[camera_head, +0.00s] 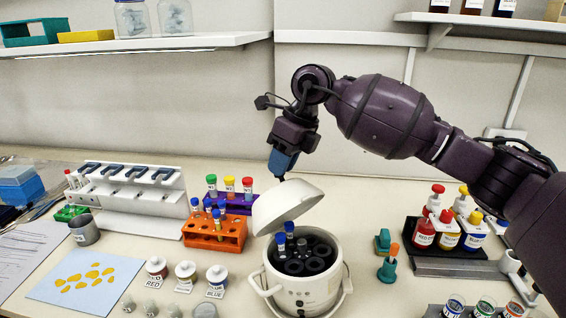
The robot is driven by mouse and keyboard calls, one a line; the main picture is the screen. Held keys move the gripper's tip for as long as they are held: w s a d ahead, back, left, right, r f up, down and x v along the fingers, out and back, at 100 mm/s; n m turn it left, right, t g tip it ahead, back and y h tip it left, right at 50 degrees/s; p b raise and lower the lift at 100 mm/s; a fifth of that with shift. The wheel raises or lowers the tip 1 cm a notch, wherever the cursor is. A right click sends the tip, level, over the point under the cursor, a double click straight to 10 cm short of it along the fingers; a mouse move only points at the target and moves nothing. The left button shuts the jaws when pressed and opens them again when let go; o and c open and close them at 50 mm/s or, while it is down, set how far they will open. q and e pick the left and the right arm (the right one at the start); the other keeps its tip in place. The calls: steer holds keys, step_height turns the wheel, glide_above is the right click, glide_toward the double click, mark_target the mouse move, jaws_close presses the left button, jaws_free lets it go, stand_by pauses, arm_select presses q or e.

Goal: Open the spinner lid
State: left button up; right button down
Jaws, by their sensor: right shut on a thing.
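The spinner (300,283) is a round white machine near the front middle of the bench. Its white domed lid (287,205) is raised and tilted up at the back left, so the dark rotor (303,255) shows. Two blue-capped tubes (289,232) stand in the rotor's left side. My right gripper (280,174) points down just above the lid's top. It is shut on a part at the lid's top, probably its knob, which the blue fingertips mostly hide. My left gripper is not in view.
An orange rack (215,240) and a purple rack (246,207) with capped tubes stand close left of the spinner. A pipette stand (128,190) is farther left. Dropper bottles (447,238) sit on a dark tray at right. A teal holder (383,241) stands right of the spinner.

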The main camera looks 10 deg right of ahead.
steer(key=shift+f, duration=0.6)
steer(key=c, duration=1.4)
jaws_free()
steer(key=o, duration=0.4)
steer(key=shift+w, duration=0.25)
steer(key=shift+o, duration=0.2)
steer(key=shift+s+r, duration=0.1)
steer(key=shift+r, duration=0.2)
steer(key=v, duration=1)
steer(key=shift+r, duration=0.3)
